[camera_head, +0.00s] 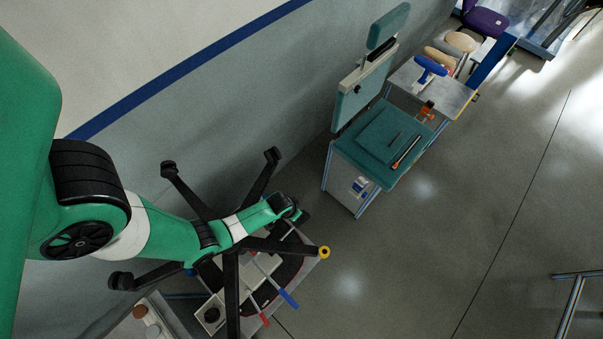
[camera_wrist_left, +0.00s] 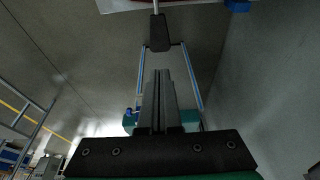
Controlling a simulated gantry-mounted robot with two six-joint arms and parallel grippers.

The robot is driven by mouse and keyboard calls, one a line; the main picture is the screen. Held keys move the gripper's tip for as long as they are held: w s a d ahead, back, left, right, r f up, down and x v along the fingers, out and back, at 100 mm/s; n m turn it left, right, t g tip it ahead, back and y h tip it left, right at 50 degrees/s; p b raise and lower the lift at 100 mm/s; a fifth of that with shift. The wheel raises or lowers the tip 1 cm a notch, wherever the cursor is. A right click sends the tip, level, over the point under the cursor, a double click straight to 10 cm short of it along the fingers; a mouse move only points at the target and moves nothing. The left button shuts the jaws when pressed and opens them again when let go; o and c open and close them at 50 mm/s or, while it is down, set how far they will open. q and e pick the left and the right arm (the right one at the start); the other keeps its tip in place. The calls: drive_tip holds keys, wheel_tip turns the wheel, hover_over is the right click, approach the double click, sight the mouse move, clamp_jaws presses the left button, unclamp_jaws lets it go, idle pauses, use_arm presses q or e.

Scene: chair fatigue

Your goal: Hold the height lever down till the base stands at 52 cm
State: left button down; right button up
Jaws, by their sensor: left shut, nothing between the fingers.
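A black star-shaped chair base (camera_head: 232,270) with several legs shows at the lower left of the head view, partly covered by my left arm. One leg end has a yellow ring (camera_head: 323,252). A dark paddle on a pale rod (camera_wrist_left: 158,35), possibly the height lever, is just beyond the fingertips. I cannot tell if they touch. No height reading is legible. My right gripper is out of view.
A teal-padded bench (camera_head: 350,152) and a side table (camera_head: 452,98) with a blue tool stand along the wall. The floor at right is mostly clear.

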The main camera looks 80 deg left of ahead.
sight(303, 217)
use_arm(q)
drive_tip(key=b+x, duration=0.3)
drive_tip(key=x, duration=0.1)
drive_tip(key=b+x, duration=0.3)
drive_tip(key=x, duration=0.2)
drive_tip(key=b+x, duration=0.2)
drive_tip(key=x, duration=0.3)
drive_tip(key=shift+s+d+f+b, duration=0.1)
drive_tip(key=shift+s+d+b, duration=0.1)
drive_tip(key=shift+s+b, duration=0.25)
